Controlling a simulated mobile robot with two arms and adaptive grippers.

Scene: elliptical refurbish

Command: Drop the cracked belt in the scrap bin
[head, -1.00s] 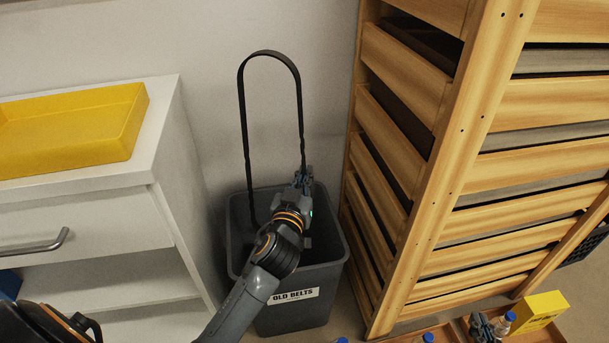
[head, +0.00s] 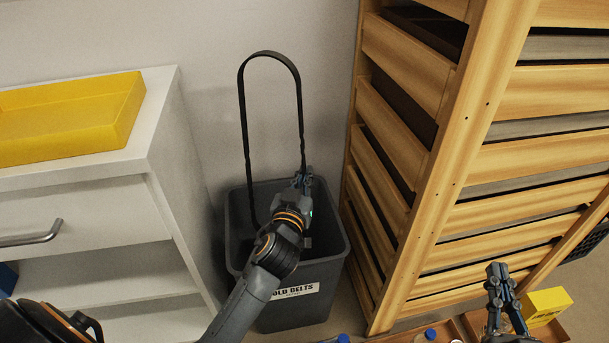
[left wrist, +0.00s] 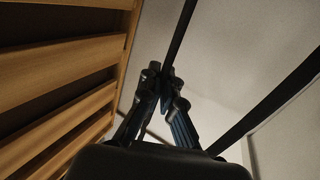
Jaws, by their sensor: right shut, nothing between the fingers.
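The cracked belt (head: 270,54) is a thin black loop standing up above the grey scrap bin (head: 300,318), which is labelled "OLD BELTS". My left gripper (head: 303,181) is over the bin's far right rim, shut on the belt's right strand. The left strand hangs down into the bin opening, its lower end hidden behind my left arm. In the left wrist view, the fingers (left wrist: 163,82) close on the black belt (left wrist: 181,32), and another strand runs down at right. My right gripper (head: 496,272) is at the lower right, shut and empty, away from the bin.
A white cabinet (head: 75,203) with a yellow tray (head: 85,140) stands left of the bin. A tall slatted wooden rack (head: 452,190) stands close on the right. A yellow box (head: 548,306) and blue-capped bottles (head: 430,335) sit in wooden trays at the lower right.

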